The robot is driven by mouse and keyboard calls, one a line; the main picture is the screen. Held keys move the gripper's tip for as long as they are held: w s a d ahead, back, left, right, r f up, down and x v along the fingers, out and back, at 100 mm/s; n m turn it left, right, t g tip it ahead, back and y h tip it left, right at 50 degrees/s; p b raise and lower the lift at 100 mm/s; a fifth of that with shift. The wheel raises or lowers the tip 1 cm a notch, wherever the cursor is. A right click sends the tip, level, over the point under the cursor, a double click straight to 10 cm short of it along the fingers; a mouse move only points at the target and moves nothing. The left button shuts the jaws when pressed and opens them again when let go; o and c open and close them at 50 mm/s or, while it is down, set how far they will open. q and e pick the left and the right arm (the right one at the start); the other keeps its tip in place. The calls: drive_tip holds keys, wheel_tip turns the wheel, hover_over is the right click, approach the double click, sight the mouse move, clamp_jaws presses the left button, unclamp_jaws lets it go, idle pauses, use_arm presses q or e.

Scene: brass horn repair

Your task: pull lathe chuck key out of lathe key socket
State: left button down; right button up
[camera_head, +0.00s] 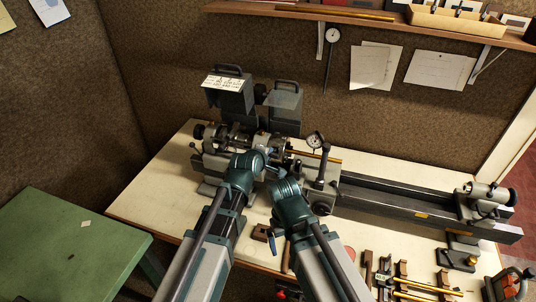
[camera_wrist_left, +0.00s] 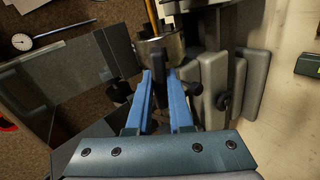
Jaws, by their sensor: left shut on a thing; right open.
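My left gripper (camera_head: 264,157) is at the lathe's headstock, close to the metal chuck. In the left wrist view its two blue fingers (camera_wrist_left: 159,82) reach towards the chuck (camera_wrist_left: 160,52) and are shut on a dark, slim piece, seemingly the chuck key (camera_wrist_left: 119,95). A black knobbed end shows beside the left finger. The fingers hide most of the key and the socket, so I cannot tell how deep it sits. My right gripper (camera_head: 275,172) is just below and right of the left one, open; its fingers are mostly hidden.
The lathe bed (camera_head: 400,195) runs right to the tailstock (camera_head: 485,200). A dial gauge (camera_head: 316,141) stands close right of the grippers. A brass rod (camera_head: 325,157) extends from the chuck. Tools lie at the bench's front right. A green table (camera_head: 70,250) stands left.

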use_arm(q)
drive_tip(key=shift+s+r, duration=0.1)
drive_tip(key=shift+p+v, duration=1.1)
drive_tip(key=shift+v, duration=0.9)
drive_tip(key=r+p+v, duration=0.1)
drive_tip(key=p+v, duration=0.4)
drive_tip(key=v, duration=0.1)
drive_tip(key=shift+r, duration=0.4)
